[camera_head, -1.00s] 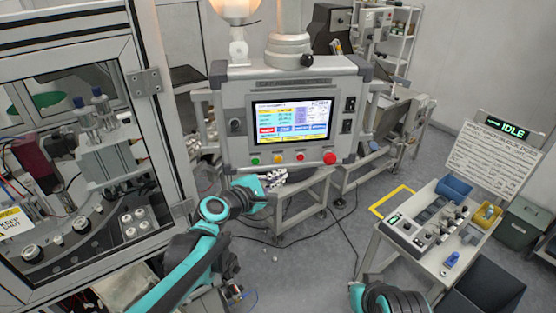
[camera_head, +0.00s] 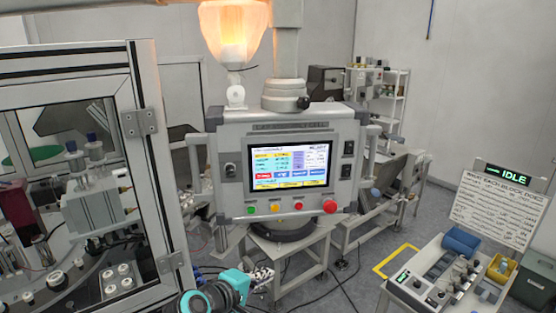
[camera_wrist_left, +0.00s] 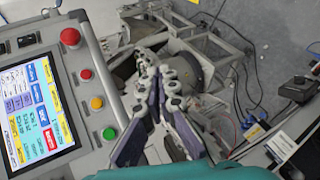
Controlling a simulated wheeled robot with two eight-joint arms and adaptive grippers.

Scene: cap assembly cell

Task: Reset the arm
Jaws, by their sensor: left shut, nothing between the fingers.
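My left gripper (camera_head: 260,277) is partly seen at the bottom of the head view, below the operator panel (camera_head: 240,208) and in front of its stand. Its teal arm comes in from the bottom edge. In the left wrist view, the fingers of my left gripper (camera_wrist_left: 158,72) are together and hold nothing. The panel (camera_wrist_left: 92,108) fills the left of that view, beside the fingers, and I see a gap between them. My right gripper is in neither view.
A glazed machine enclosure (camera_head: 150,190) stands at the left. The panel carries a lit screen (camera_head: 288,166) and a red emergency button (camera_head: 330,206). A workbench (camera_head: 408,296) with an IDLE sign (camera_head: 504,173) is at the right. Cables (camera_wrist_left: 250,95) lie on the floor.

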